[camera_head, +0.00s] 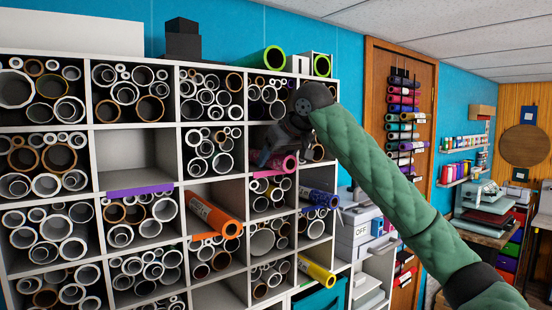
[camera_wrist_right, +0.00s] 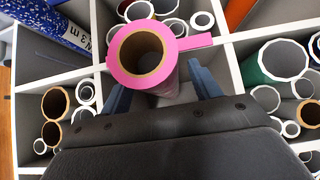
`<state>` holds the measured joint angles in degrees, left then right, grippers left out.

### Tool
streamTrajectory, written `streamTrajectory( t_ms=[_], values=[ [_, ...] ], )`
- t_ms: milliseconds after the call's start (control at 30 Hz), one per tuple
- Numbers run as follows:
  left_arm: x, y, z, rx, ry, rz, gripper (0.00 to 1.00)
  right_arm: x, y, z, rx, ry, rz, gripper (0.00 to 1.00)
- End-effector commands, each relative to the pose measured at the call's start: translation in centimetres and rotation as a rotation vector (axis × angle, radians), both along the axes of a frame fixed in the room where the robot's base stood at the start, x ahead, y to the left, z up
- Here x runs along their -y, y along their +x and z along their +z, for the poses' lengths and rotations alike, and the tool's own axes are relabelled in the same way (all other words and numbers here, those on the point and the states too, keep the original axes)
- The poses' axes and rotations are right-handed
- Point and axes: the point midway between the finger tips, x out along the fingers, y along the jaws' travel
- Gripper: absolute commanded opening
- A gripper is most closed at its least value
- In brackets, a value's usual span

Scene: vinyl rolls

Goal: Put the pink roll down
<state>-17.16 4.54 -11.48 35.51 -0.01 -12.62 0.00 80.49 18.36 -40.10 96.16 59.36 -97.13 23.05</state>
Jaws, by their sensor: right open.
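The pink roll (camera_head: 283,164) lies in a cubby of the white shelf, its open end facing out past the front edge. In the wrist view the pink roll (camera_wrist_right: 143,54) shows its brown core, with a pink strip reaching right across the cubby's edge. My right gripper (camera_head: 266,150) is at this cubby, partly hidden in the head view by its own wrist. In the wrist view its blue fingers (camera_wrist_right: 163,88) are spread on either side of the roll, with gaps between. I cannot tell how deep the roll sits. My left gripper is not in view.
The white shelf (camera_head: 138,181) has many cubbies full of white and brown tubes. An orange roll (camera_head: 213,214), a blue speckled roll (camera_head: 320,199) and a yellow roll (camera_head: 316,270) stick out nearby. Green rolls (camera_head: 273,58) lie on top. Cubby walls stand close around the gripper.

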Motion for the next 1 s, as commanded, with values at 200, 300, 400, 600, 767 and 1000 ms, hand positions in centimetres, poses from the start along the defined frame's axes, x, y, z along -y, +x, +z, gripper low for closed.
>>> streamTrajectory(
  t_ms=[200, 300, 400, 600, 767, 1000],
  values=[
    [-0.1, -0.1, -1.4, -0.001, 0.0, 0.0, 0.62, 0.7, -1.1, 1.0, 0.003, 0.001, 0.001, 0.62],
    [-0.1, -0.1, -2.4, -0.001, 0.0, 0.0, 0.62, 1.5, -2.1, 2.2, 0.005, 0.002, 0.0, 0.62],
    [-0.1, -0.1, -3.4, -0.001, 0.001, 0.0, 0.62, 2.3, -3.3, 3.6, 0.004, 0.001, 0.0, 0.62],
    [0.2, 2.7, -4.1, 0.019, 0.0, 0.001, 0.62, 3.9, -5.4, 6.3, 0.002, 0.0, 0.0, 0.62],
    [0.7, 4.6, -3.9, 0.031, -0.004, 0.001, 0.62, 4.6, -6.3, 7.7, 0.001, 0.001, 0.0, 0.62],
    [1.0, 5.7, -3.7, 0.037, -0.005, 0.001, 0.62, 5.0, -6.9, 8.5, 0.001, 0.001, 0.0, 0.62]
  ],
)
